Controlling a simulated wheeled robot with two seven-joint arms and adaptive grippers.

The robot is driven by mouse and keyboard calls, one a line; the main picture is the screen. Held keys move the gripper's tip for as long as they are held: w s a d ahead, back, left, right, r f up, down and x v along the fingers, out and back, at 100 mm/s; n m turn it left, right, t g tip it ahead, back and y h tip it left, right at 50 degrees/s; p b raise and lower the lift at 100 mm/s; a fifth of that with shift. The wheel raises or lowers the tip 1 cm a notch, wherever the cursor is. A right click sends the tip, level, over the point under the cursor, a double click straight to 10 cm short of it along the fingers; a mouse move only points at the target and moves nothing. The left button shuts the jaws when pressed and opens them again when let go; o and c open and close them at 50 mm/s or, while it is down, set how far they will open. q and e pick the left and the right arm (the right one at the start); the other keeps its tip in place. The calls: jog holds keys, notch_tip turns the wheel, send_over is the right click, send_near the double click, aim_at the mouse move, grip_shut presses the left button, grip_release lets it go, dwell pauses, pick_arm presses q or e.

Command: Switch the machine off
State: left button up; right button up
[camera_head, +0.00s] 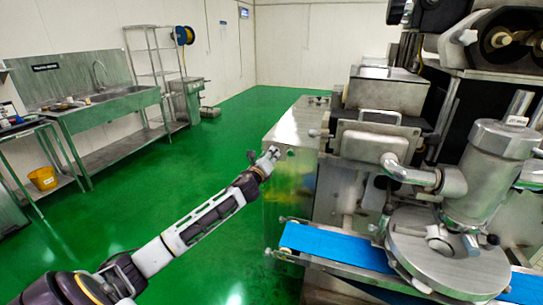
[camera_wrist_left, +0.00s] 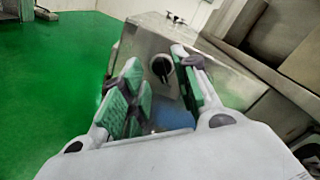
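The machine (camera_head: 300,125) is a large steel unit on the right of the head view, with a plain metal cabinet at its left end. A dark round switch knob (camera_wrist_left: 162,68) sits on the cabinet's face in the left wrist view. My left gripper (camera_head: 271,156) reaches to the cabinet face in the head view. In the left wrist view, my left gripper (camera_wrist_left: 160,85) is open, its green-padded fingers apart with the knob showing between them. I cannot tell whether a finger touches the knob. My right gripper is not in view.
A blue conveyor belt (camera_head: 335,246) runs along the machine's front, below and right of my left gripper. A steel sink bench (camera_head: 110,105) and a wire shelf (camera_head: 150,62) stand at the left wall. The green floor (camera_head: 225,125) between is clear.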

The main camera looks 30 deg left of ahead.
pick_arm(q)
jog(key=shift+x, duration=1.15)
jog(key=shift+c, duration=0.4)
grip_shut()
